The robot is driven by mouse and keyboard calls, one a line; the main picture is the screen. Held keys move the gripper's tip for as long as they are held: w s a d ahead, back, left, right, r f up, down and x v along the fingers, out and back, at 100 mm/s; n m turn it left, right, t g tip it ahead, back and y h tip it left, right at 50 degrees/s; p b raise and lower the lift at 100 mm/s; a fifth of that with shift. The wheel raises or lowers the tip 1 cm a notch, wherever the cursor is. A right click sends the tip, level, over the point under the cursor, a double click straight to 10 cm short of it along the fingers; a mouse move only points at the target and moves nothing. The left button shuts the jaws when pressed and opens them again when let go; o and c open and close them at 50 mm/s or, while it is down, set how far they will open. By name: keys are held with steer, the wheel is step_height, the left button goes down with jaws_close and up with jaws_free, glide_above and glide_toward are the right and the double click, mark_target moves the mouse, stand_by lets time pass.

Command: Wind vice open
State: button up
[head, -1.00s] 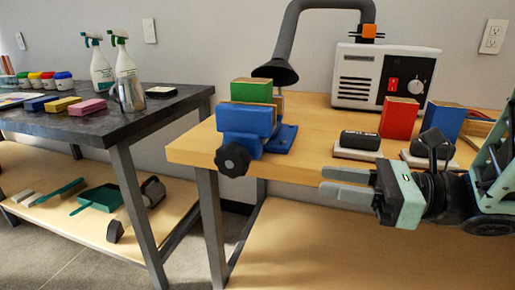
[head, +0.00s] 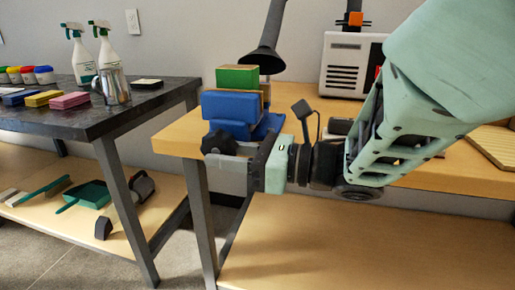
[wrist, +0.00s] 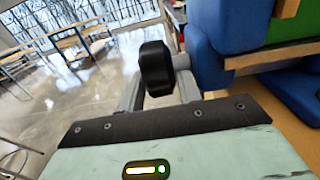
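The blue vice (head: 231,108) stands at the front left corner of the wooden bench. A green block with wood-coloured faces (head: 238,77) sits in its jaws. Its black knob (head: 219,143) faces the front and also shows in the wrist view (wrist: 155,68). My gripper (head: 228,161) is at the knob, coming from the right. In the wrist view its grey fingers (wrist: 158,88) are spread, one on each side of the knob. The knob hides part of the fingers, and I cannot tell whether they touch it.
A dark table (head: 80,120) with spray bottles, a metal mug (head: 114,86) and coloured blocks stands left. Open floor lies before the knob.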

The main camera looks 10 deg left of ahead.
steer(key=shift+a, duration=0.65)
steer(key=c, duration=0.7)
steer(key=shift+r+p, duration=0.3)
steer(key=shift+p, duration=0.4)
steer(key=shift+f+h+p, duration=0.2)
steer(key=shift+h+p, duration=0.6)
steer(key=shift+f, duration=0.1)
steer(key=shift+d, duration=0.1)
steer(key=o, duration=0.7)
